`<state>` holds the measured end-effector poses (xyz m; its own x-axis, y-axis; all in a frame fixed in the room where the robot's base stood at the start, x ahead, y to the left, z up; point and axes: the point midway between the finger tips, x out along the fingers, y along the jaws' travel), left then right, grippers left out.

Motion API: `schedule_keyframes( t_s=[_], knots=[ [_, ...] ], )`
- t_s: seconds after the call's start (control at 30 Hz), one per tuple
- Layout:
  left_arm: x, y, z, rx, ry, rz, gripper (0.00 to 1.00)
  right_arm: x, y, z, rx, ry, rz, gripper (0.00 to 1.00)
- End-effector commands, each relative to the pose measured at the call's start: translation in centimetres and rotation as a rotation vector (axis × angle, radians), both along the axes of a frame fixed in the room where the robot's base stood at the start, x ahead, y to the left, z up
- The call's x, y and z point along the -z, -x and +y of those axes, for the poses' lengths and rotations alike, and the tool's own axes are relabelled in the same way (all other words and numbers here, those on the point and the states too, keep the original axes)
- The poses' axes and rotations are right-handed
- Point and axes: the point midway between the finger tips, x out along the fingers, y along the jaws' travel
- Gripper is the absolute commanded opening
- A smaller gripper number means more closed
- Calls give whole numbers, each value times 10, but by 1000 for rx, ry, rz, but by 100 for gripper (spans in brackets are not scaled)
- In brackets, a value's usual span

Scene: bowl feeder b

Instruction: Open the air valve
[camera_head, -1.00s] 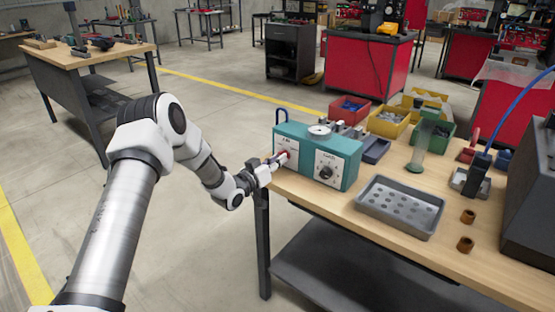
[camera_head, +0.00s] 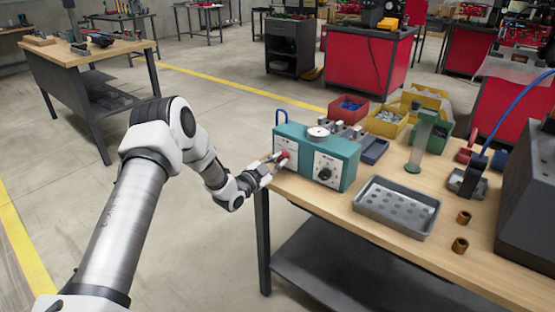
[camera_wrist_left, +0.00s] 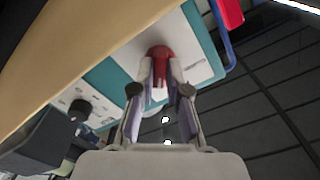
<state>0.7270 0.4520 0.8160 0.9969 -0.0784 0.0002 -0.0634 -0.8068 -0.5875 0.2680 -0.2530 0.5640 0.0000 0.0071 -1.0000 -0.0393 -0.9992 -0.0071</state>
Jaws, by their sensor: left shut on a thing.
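The teal control box (camera_head: 345,150) stands at the left end of the workbench, with a white plate on its left front. The red air valve handle (camera_head: 285,155) sits on that plate; in the left wrist view the red handle (camera_wrist_left: 160,65) lies between my fingertips. My left gripper (camera_head: 276,162) reaches the box from the left and is shut on the red handle. It also shows in the left wrist view (camera_wrist_left: 160,78). The handle's exact angle is partly hidden by the fingers. My right gripper is not in view.
A grey perforated tray (camera_head: 398,233) lies right of the box, with brown rings (camera_head: 460,245) beside it. Red, yellow and green bins (camera_head: 385,122) stand behind. A dark machine (camera_head: 530,190) stands at the right.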

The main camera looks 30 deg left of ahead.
Motion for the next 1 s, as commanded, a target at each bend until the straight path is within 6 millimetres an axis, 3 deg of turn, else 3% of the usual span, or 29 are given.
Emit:
schedule_keyframes(
  t_s=[0.3, 0.87, 0.9, 0.93, 1.0],
  knots=[
    [1, 0, 0, 0, -143, -8, 0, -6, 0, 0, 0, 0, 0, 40],
    [1, 0, 0, 0, -174, -11, 0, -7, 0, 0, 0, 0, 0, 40],
    [1, 0, 0, 0, -174, -11, 29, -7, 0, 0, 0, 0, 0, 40],
    [1, 0, 0, 1, -174, -12, 39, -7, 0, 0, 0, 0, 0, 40],
    [1, 0, 0, 0, -173, -12, 40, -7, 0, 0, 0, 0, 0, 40]
  ],
)
